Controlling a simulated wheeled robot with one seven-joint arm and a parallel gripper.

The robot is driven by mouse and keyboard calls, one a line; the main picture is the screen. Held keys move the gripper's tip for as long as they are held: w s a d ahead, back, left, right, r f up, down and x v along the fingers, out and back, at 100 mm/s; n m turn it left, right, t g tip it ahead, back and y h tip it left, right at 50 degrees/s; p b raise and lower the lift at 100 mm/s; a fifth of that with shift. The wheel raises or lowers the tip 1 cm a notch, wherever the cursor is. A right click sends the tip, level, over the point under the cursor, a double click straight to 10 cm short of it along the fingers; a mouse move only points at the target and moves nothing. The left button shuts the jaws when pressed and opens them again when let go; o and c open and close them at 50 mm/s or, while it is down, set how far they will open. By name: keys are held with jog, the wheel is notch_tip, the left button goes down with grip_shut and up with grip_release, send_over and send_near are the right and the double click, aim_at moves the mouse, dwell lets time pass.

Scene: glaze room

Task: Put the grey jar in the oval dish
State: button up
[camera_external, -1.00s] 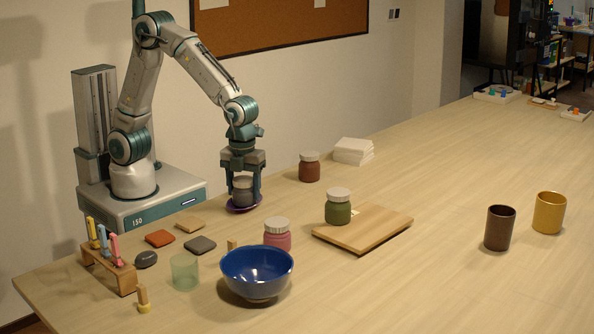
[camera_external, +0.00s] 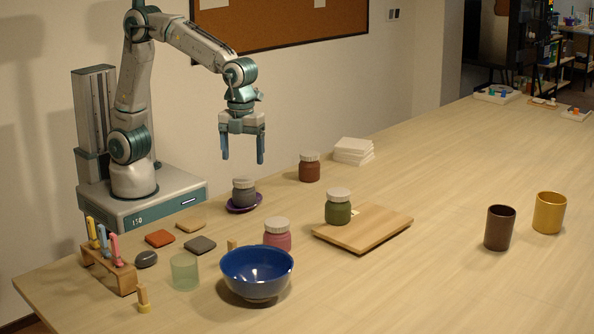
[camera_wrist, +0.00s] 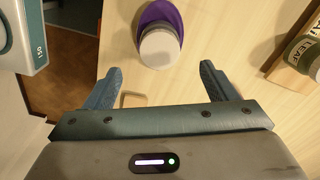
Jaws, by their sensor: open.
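The grey jar (camera_external: 243,193) with a pale lid stands upright in the purple oval dish (camera_external: 231,208) near my base. In the wrist view the jar's lid (camera_wrist: 159,48) covers most of the jar, and the purple dish (camera_wrist: 172,11) shows around its far side. My gripper (camera_external: 243,160) is open and empty, raised above the jar and apart from it. Its two fingers also show spread in the wrist view (camera_wrist: 158,80), with the jar beyond their tips.
A brown-red jar (camera_external: 309,168), a green jar (camera_external: 338,208) on a wooden board (camera_external: 375,228) and a pink jar (camera_external: 277,236) stand nearby. A blue bowl (camera_external: 257,272) is in front. White tiles (camera_external: 353,150) lie behind.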

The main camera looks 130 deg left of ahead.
notch_tip(320, 180, up, 2)
jog(key=shift+r, duration=0.1)
jog(key=s+d+f+n+t, duration=0.1)
jog(key=s+d+n, duration=0.3)
jog(key=s, duration=0.5)
jog(key=s+d+f+n+t, duration=0.1)
jog(key=s+d+n+t, duration=0.1)
jog(key=s+d+n, duration=0.3)
jog(key=s+n, duration=0.4)
jog(key=s, duration=0.1)
jog(key=shift+d+f+n, duration=0.25)
jog(key=shift+f+n, duration=0.05)
jog(key=shift+f, duration=0.05)
